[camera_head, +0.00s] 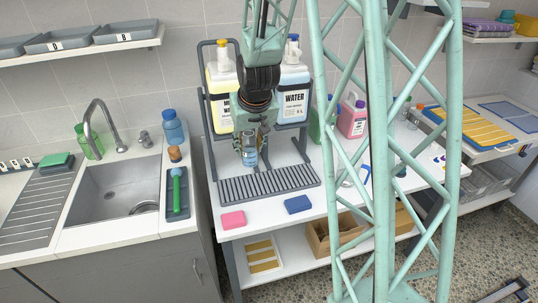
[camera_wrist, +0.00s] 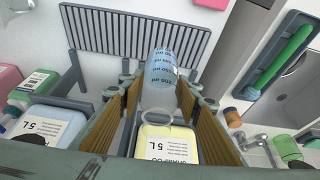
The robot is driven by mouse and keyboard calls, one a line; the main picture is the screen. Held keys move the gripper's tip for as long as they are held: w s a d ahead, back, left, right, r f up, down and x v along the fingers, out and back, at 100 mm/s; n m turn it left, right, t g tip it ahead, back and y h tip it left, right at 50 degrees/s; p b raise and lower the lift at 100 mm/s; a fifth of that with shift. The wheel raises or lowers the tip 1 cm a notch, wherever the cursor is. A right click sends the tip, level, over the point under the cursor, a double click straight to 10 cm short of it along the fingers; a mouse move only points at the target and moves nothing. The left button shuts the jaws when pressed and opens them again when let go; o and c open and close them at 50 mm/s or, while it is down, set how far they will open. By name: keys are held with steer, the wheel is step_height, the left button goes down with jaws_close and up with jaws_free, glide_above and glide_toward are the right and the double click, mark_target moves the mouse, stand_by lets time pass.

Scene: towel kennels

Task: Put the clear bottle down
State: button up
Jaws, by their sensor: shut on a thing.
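The clear bottle (camera_head: 249,152) is small, see-through and bluish. It hangs below my gripper (camera_head: 250,137) over the white table, in front of the large dispenser jugs. In the wrist view the bottle (camera_wrist: 160,72) shows printed lines on its side, and my gripper (camera_wrist: 155,95) is shut on it, one tan-padded finger on each side. I cannot tell whether the bottle's base touches anything. A dark slatted grate (camera_head: 270,183) lies on the table just in front of it, and in the wrist view the grate (camera_wrist: 120,30) lies beyond the bottle.
A yellow jug (camera_head: 222,95) and a WATER jug (camera_head: 291,93) stand in a dark rack behind my gripper. A pink sponge (camera_head: 233,219) and a blue sponge (camera_head: 298,204) lie at the table's front. A sink (camera_head: 118,185) is left; a pink jug (camera_head: 353,118) stands right.

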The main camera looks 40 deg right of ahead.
steer(key=w+a+r+n, duration=0.1)
steer(key=w+a+r, duration=0.1)
steer(key=a, duration=0.4)
steer(key=w+a+r+n, duration=0.1)
steer(key=w+a+r, duration=0.2)
steer(key=a+r, duration=0.2)
steer(key=w+a+r+n+y, duration=0.1)
steer(key=w+a+r, duration=0.1)
steer(key=a+r, duration=0.2)
steer(key=a, duration=0.3)
steer(key=shift+w+a+r, duration=0.15)
steer(key=shift+w+a, duration=0.05)
steer(key=shift+a, duration=0.15)
